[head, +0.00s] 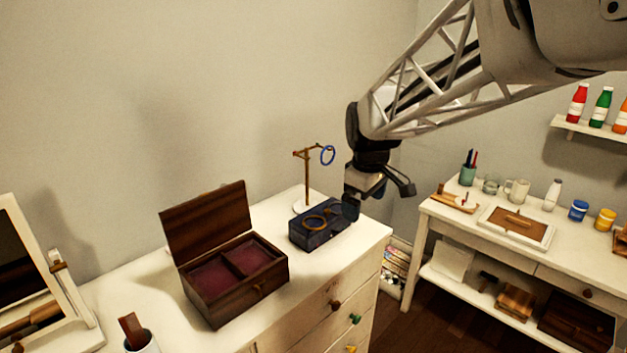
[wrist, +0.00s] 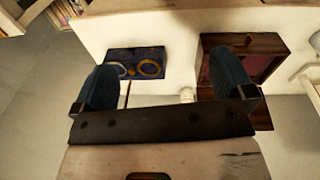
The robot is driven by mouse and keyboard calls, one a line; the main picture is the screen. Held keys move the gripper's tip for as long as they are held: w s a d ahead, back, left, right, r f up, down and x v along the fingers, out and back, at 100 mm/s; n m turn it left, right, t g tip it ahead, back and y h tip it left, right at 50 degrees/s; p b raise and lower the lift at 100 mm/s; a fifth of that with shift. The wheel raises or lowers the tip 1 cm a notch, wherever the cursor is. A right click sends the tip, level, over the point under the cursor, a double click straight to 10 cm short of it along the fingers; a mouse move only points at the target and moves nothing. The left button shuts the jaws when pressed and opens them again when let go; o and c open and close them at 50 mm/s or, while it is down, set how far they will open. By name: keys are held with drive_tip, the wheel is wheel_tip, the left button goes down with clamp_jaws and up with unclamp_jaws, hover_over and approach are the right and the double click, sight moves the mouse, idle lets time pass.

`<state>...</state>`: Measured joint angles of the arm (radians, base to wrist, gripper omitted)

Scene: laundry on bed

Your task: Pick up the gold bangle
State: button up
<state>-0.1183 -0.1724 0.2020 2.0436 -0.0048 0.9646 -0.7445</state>
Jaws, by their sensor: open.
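The gold bangle (head: 315,216) lies flat on top of a dark blue box (head: 337,236) on the white dresser. My gripper (head: 362,200) is open and empty. In the head view it is above and to the right of the box, near its right end. In the wrist view, my two dark fingers (wrist: 166,87) are wide apart, and the bangle shows between them, farther off.
An open wooden jewellery box (head: 233,290) with red lining stands left of the blue box. A thin stand (head: 307,180) holding a blue ring (head: 328,147) rises just behind it. A mirror (head: 40,265) and a white cup (head: 142,345) are farther left. A cluttered side table (head: 455,222) is right.

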drive_tip(key=w+a+f+n, duration=0.2)
drive_tip(key=w+a+f, duration=0.1)
drive_tip(key=w, duration=0.3)
drive_tip(key=w+a+f+n, duration=0.2)
drive_tip(key=w+a, duration=0.1)
drive_tip(key=w, duration=0.4)
drive_tip(key=n+g, duration=0.1)
drive_tip(key=n, duration=0.3)
approach(314, 224)
drive_tip(key=shift+w+r, duration=0.15)
drive_tip(key=shift+w, duration=0.15)
drive_tip(key=shift+f, duration=1.3)
drive_tip(key=shift+s+f, duration=0.1)
drive_tip(key=shift+f, duration=2.5)
drive_tip(key=shift+f, duration=0.1)
drive_tip(key=shift+c, duration=0.2)
drive_tip(key=c, duration=0.8)
drive_tip(key=shift+c, duration=0.2)
